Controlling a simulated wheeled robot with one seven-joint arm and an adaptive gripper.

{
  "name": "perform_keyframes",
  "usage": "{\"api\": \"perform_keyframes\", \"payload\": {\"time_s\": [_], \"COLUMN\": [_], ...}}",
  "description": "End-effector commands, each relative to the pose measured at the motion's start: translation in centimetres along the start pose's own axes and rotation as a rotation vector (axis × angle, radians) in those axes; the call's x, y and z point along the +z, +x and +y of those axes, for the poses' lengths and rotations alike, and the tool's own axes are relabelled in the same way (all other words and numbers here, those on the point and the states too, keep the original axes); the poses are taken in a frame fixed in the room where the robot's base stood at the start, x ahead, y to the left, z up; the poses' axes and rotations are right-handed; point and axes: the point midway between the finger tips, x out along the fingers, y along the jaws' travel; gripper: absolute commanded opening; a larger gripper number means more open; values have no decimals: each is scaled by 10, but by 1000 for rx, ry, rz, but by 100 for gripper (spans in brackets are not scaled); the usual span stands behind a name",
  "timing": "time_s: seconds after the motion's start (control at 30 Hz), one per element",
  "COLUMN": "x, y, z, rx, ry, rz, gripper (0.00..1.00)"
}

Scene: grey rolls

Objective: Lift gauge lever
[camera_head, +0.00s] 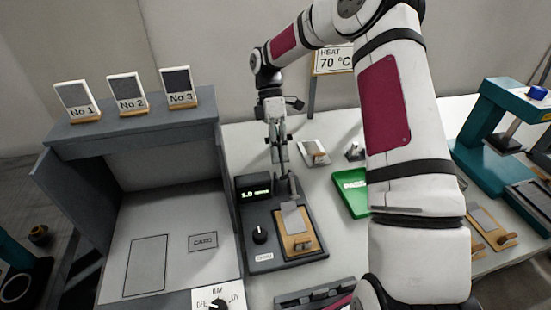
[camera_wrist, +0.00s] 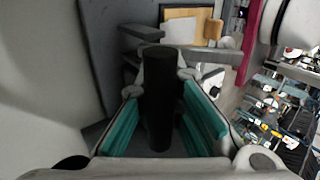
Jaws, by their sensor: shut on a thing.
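The gauge (camera_head: 258,232) is a dark grey unit on the white table, with a lit display (camera_head: 254,193) reading about 1.0 and a round knob (camera_head: 259,235). A wooden block with a grey plate (camera_head: 292,218) sits on its right side. My gripper (camera_head: 281,160) reaches down at the back of the gauge. In the wrist view the gauge lever (camera_wrist: 158,105) is a black cylinder between the teal finger pads of my gripper (camera_wrist: 160,125), which is shut on it. In the head view the lever is mostly hidden by the fingers.
A grey open cabinet (camera_head: 150,125) with several numbered signs on top stands left. A green tray (camera_head: 351,190) lies to the right, partly behind my arm. A teal press (camera_head: 490,125) stands far right. A small holder (camera_head: 314,152) sits behind the gauge.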

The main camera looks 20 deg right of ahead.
Motion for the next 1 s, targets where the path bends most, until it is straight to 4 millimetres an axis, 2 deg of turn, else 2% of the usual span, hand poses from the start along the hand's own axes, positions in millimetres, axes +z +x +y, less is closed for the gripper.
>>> {"api": "perform_keyframes", "payload": {"time_s": [0.67, 0.7, 0.77, 1.0], "x": [1, 1, 1, 1], "y": [0, 0, 0, 0], "z": [3, 3, 3, 3], "rx": [-54, -54, -53, -53], "ry": [2, 2, 2, 1], "rz": [-3, -3, -3, -2], "gripper": [0, 14, 25, 25]}}
